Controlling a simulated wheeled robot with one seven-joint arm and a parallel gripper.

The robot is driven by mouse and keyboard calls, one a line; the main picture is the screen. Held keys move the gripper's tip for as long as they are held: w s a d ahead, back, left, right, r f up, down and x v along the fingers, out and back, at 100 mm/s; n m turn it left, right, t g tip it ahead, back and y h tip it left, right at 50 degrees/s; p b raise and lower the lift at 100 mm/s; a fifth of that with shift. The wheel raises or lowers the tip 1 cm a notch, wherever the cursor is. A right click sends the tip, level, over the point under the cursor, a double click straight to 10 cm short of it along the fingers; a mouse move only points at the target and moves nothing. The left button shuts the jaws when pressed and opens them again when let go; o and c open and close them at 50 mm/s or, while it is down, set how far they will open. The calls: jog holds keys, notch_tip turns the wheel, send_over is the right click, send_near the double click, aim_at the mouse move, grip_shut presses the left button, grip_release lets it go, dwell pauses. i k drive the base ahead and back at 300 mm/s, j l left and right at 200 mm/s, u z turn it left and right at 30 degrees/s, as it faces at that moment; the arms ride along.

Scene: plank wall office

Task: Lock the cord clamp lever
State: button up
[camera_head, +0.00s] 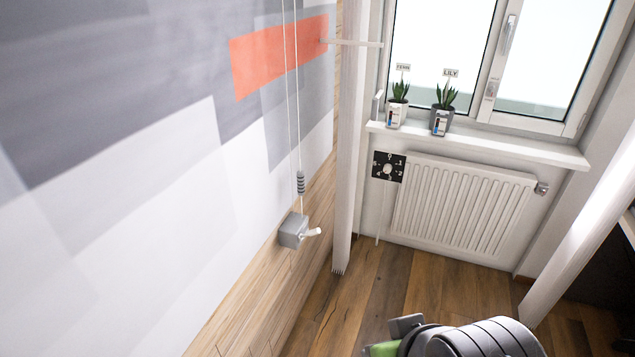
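The cord clamp (293,230) is a grey box low on the left wall, on the wood strip. Its short white lever (311,233) sticks out to the right and looks roughly level, tilted slightly up at its tip. Two white cords (291,90) hang down the wall to the clamp. One carries a dark ribbed piece (300,184) just above it. My grey arm (485,340) shows at the bottom edge, well right of and below the clamp. A grey block and a green patch are at its left end. My gripper's fingertips cannot be made out there. Nothing touches the lever.
A white radiator (463,203) stands under a window sill (480,147) with two potted plants. A black dial plate (389,167) is beside the radiator. The wooden floor (385,285) is clear between clamp and arm.

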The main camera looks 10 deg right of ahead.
aim_at(318, 232)
jog(key=i+j+u, duration=0.1)
jog(key=i+u, duration=0.4)
jog(key=i, duration=0.65)
